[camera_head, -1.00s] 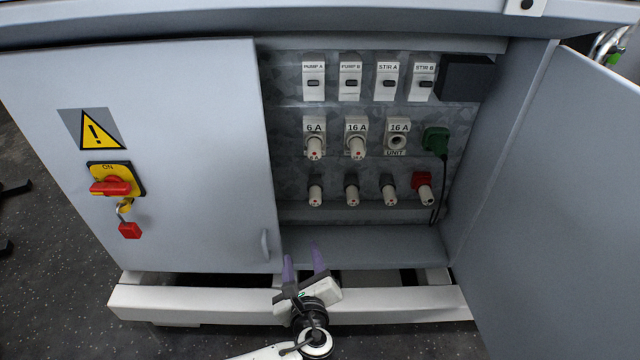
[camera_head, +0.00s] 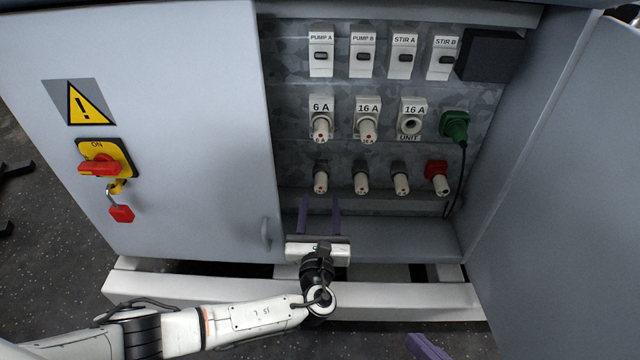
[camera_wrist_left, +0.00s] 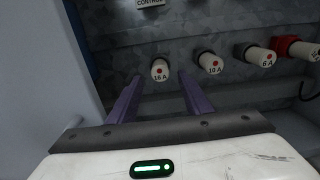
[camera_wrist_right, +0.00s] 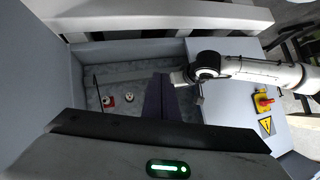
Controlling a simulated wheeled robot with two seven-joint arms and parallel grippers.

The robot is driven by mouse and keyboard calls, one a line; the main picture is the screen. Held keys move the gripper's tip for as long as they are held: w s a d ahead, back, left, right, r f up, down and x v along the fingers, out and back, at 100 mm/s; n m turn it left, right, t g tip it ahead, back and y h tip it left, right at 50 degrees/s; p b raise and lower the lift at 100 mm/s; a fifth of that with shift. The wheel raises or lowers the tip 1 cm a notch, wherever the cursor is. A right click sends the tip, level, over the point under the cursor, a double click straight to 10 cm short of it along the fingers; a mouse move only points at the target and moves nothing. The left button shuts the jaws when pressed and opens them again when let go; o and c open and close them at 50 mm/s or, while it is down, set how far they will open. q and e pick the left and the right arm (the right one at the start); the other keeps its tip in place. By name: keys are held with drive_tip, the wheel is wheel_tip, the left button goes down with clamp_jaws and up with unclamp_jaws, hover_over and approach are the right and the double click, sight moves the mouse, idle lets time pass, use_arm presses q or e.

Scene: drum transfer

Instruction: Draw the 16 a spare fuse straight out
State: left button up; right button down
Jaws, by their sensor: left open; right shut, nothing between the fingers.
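The spare fuse marked 16 A (camera_wrist_left: 160,70) is a pale cap with a red dot, seated in a dark holder. It is the leftmost of the bottom row, also in the head view (camera_head: 320,181). My left gripper (camera_head: 320,207) is open, just below and in front of this fuse in the head view. In the left wrist view its purple fingers (camera_wrist_left: 160,88) frame the cap from either side; I cannot tell how deep they reach. My right gripper (camera_head: 428,347) shows at the bottom edge of the head view; its fingers (camera_wrist_right: 161,97) are shut and empty.
To the right are spare fuses marked 10 A (camera_wrist_left: 210,64) and 6 A (camera_wrist_left: 261,57), then a red-based holder (camera_head: 437,178). Above is a row with 6 A and 16 A fuses and a green plug (camera_head: 454,126) with a hanging cable. Cabinet doors flank the opening.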

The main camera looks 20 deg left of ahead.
sight(321, 189)
use_arm(q)
drive_tip(key=x, duration=0.5)
drive_tip(key=shift+b, duration=0.4)
drive_tip(key=shift+w+a, duration=0.15)
drive_tip(key=shift+w, duration=0.6)
use_arm(e)
drive_tip(key=shift+a+r+y, duration=0.35)
drive_tip(key=shift+r+y, duration=0.05)
drive_tip(key=shift+r, duration=0.25)
drive_tip(key=shift+f, duration=0.2)
drive_tip(key=shift+r, duration=0.25)
use_arm(q)
drive_tip(key=shift+c, duration=0.2)
clamp_jaws()
drive_tip(key=shift+s, duration=0.15)
